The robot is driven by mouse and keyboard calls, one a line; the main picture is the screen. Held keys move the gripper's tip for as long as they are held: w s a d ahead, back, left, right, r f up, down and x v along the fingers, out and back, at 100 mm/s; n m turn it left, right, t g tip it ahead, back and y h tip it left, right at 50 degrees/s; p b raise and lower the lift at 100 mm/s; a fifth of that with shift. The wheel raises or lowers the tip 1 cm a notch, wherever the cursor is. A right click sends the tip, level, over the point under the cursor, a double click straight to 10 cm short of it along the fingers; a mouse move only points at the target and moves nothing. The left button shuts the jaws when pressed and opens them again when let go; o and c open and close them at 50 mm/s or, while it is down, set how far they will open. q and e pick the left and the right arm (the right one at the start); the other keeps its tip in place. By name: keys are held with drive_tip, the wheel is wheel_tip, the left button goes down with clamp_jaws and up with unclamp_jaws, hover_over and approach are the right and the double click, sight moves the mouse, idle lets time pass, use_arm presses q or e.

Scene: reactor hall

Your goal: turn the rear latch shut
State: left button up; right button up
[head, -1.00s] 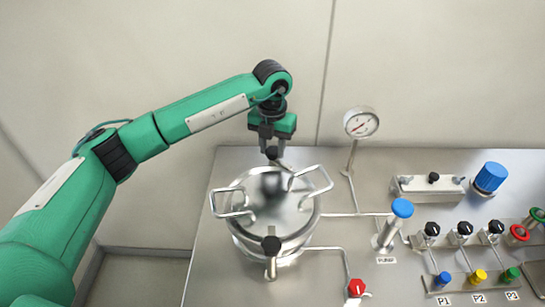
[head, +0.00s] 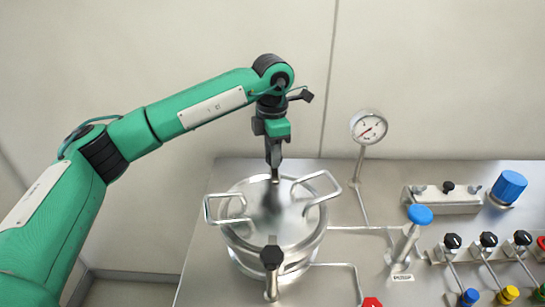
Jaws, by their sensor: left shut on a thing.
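The vessel (head: 272,247) is a round steel pot with a shiny lid (head: 295,215) and two loop handles, standing on the steel bench. My left gripper (head: 274,170) comes down from above at the lid's rear edge. Its fingers are shut on the rear latch, which they almost wholly hide, so its exact angle cannot be told. The front latch (head: 271,260), with a black knob, stands at the near side of the vessel. My right gripper is not in view.
A pressure gauge (head: 369,127) stands on a thin pipe to the right of the gripper. The blue-topped pump (head: 419,215), a manifold block (head: 440,200) and several black-knobbed valves lie further right. The bench left of the vessel is clear.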

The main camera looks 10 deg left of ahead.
use_arm(q)
drive_tip(key=shift+r+m, duration=0.1)
drive_tip(key=shift+m, duration=0.4)
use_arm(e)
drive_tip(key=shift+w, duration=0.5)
use_arm(q)
drive_tip(key=o, duration=1)
wheel_tip(320, 180, up, 5)
drive_tip(key=shift+f+b, duration=0.15)
drive_tip(key=shift+b, duration=0.5)
wheel_tip(320, 180, up, 9)
drive_tip(key=shift+b, duration=0.3)
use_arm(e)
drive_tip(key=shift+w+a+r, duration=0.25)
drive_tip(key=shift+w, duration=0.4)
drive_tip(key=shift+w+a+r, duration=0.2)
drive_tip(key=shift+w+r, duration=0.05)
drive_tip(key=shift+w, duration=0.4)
